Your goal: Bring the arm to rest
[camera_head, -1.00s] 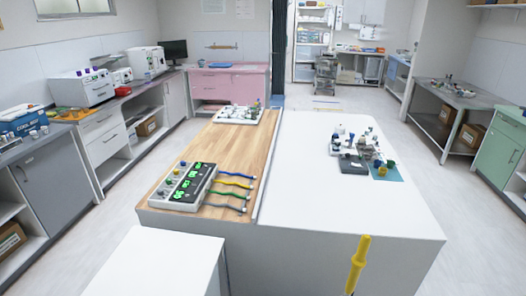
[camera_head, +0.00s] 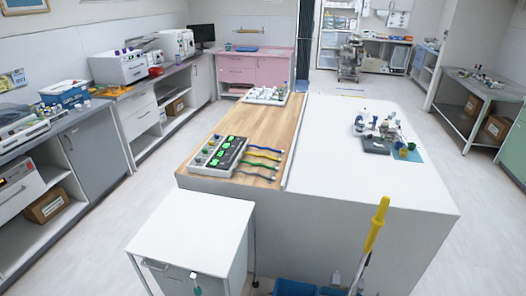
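Neither of my arms nor my grippers shows in the head view. A central island with a wooden left half (camera_head: 266,137) and a white right half (camera_head: 330,170) stands ahead of me. On the wooden part lies a device with green displays (camera_head: 222,156) and several coloured leads (camera_head: 264,160). A white tray of small items (camera_head: 265,96) sits at its far end. On the white part stand a microscope-like instrument (camera_head: 362,122), a dark box (camera_head: 376,145) and small items on a teal mat (camera_head: 408,155).
A white cart (camera_head: 190,228) stands close in front at the left. A yellow-handled pole (camera_head: 377,224) and blue bins (camera_head: 296,288) are near the island's front. Grey counters (camera_head: 92,125) line the left; a metal table (camera_head: 470,88) stands at the right. Floor is clear right of the island.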

